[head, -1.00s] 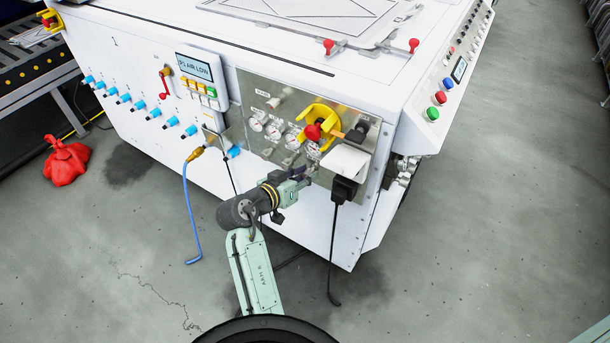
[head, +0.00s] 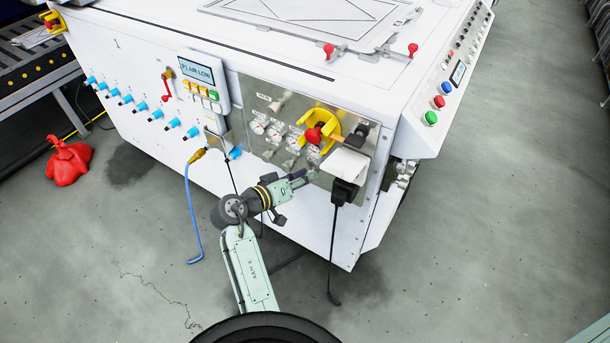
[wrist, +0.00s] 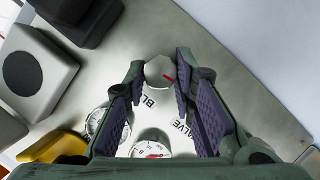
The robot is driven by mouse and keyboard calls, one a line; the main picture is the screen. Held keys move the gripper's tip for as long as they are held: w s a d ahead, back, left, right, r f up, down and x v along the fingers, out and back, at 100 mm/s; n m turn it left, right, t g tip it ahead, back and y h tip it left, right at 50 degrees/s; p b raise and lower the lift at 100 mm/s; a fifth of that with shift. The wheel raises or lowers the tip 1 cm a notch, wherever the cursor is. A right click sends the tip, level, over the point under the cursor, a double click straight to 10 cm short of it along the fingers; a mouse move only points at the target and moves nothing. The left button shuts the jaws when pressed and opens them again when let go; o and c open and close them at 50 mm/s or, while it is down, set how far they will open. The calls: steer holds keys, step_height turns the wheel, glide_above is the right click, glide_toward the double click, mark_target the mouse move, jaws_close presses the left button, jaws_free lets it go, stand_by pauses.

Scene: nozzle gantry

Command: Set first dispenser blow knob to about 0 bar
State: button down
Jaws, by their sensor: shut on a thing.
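Partly covered labels on the panel read "BL" and "ALVE". A white dial gauge (wrist: 152,149) with a red needle shows between the fingers; its reading is too small to tell. In the head view my gripper (head: 311,174) is at the lower part of the metal panel (head: 262,95), and hides the knob.
A yellow bracket with a red knob (head: 314,134) sticks out above my gripper. A white box (head: 349,163) and a black plug with a hanging cable (head: 344,190) are close on the right. A blue hose (head: 188,210) hangs on the left.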

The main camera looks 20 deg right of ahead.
steer(key=shift+w+a+f+n+g+h+p, duration=0.1)
steer(key=shift+n+g+h+p, duration=0.2)
steer(key=shift+n+h, duration=0.75)
steer(key=shift+w+f+n+g+h+p, duration=0.15)
steer(key=shift+n+g+h, duration=0.2)
steer(key=shift+n, duration=1.3)
steer(key=shift+s, duration=0.1)
steer(key=c, duration=1.3)
jaws_free()
steer(key=shift+c, duration=0.2)
steer(key=shift+a, duration=0.1)
steer(key=v, duration=1.2)
